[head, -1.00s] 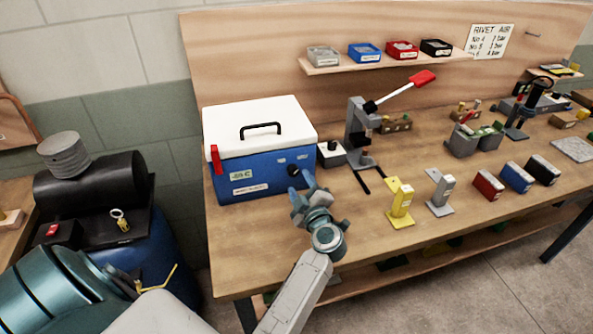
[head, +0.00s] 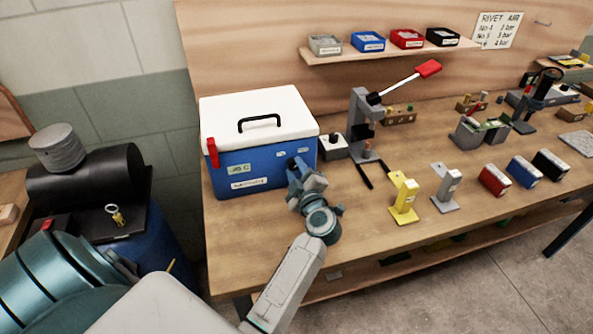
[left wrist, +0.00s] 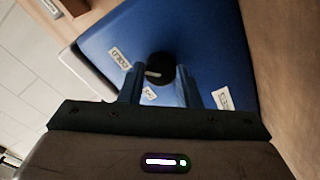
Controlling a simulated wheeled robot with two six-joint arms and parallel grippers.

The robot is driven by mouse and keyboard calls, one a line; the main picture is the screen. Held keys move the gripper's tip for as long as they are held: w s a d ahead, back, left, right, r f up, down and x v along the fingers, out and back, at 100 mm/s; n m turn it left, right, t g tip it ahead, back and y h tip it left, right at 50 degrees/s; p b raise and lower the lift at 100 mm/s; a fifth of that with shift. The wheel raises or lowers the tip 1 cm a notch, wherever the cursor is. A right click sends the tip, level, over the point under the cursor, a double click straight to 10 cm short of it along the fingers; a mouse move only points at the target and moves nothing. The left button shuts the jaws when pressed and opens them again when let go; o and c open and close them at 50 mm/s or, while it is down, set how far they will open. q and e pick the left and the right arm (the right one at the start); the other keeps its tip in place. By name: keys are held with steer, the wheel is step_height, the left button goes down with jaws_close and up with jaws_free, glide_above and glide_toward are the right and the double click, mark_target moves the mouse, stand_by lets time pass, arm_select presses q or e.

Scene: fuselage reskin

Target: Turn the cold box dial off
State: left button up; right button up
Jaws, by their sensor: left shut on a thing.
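The cold box (head: 262,177) is blue with a white lid, black handle and red latch, and stands at the left end of the bench. Its black dial (head: 291,162) is on the front face, partly hidden by my gripper. In the left wrist view, the dial (left wrist: 163,70) sits between my fingers, with a white pointer mark aimed left in the picture. A label like "COLD" (left wrist: 119,57) is beside it; another label is partly hidden by a finger. My left gripper (head: 298,170) is shut on the dial. My right gripper is not in view.
A lever press (head: 362,125) and a small grey box (head: 333,147) stand just right of the cold box. A yellow bracket (head: 404,196) and a grey bracket (head: 446,188) stand near the front edge. Bare bench top lies before the cold box.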

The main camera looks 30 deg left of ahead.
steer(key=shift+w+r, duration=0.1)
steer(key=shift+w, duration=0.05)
arm_select(q)
steer(key=n, duration=0.3)
steer(key=shift+n+p, duration=0.3)
steer(key=shift+p, duration=0.1)
steer(key=shift+n, duration=0.9)
steer(key=n, duration=0.2)
steer(key=shift+n+h, duration=0.3)
steer(key=n+b, duration=0.1)
steer(key=n, duration=0.1)
steer(key=shift+n, duration=0.4)
steer(key=n+b, duration=0.2)
steer(key=n, duration=0.1)
steer(key=n+b, duration=0.1)
steer(key=n, duration=0.1)
steer(key=shift+r+n, duration=0.1)
steer(key=shift+n, duration=0.3)
steer(key=shift+n+t+b, duration=0.3)
steer(key=shift+n+b, duration=0.1)
steer(key=shift+b, duration=0.05)
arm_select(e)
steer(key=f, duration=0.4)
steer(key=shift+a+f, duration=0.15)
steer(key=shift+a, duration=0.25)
arm_select(q)
steer(key=shift+r, duration=0.1)
